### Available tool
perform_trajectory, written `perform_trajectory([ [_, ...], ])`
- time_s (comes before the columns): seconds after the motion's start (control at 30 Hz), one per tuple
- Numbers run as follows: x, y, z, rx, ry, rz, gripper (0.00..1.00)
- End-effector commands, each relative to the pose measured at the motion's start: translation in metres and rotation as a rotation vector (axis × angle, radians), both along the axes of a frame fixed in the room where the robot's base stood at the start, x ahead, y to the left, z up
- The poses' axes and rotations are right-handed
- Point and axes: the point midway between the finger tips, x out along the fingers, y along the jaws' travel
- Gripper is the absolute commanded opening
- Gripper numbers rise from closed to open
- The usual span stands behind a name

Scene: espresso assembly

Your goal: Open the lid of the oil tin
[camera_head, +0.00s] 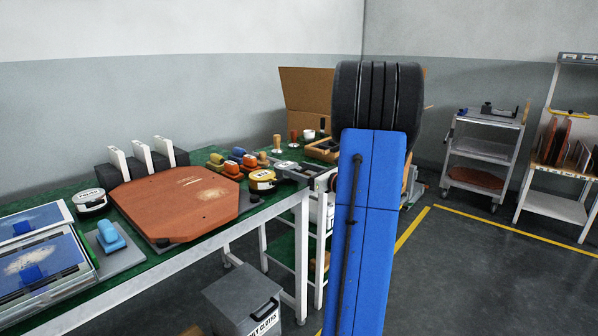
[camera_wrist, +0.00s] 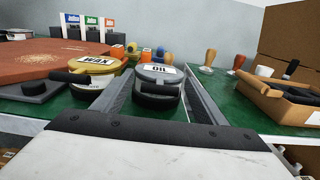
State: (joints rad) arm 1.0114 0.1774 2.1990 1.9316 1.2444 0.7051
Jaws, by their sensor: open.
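The oil tin (camera_wrist: 158,72) is a round grey tin with a white OIL label on its top and a dark tab at its near side. Its lid looks closed. In the wrist view, my gripper (camera_wrist: 157,78) is open, with one grey finger on each side of the tin. The tin sits between the fingers; I cannot tell whether either touches it.
A yellow wax tin (camera_wrist: 93,68) stands close left of the left finger. A brown octagonal board (camera_head: 180,205) lies farther left on the green table. Several tampers stand behind. A wooden box (camera_wrist: 285,100) is to the right, and a cardboard box (camera_head: 305,95) stands at the back.

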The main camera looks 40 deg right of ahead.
Motion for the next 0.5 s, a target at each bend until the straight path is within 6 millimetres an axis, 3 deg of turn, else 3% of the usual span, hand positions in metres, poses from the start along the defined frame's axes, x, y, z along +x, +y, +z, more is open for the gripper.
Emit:
perform_trajectory([
  [0.33,0.0038,0.0006,-0.0002,0.0,0.0,0.0,0.66],
  [0.5,0.0037,0.0005,-0.0002,0.0,0.0,0.0,0.27],
])
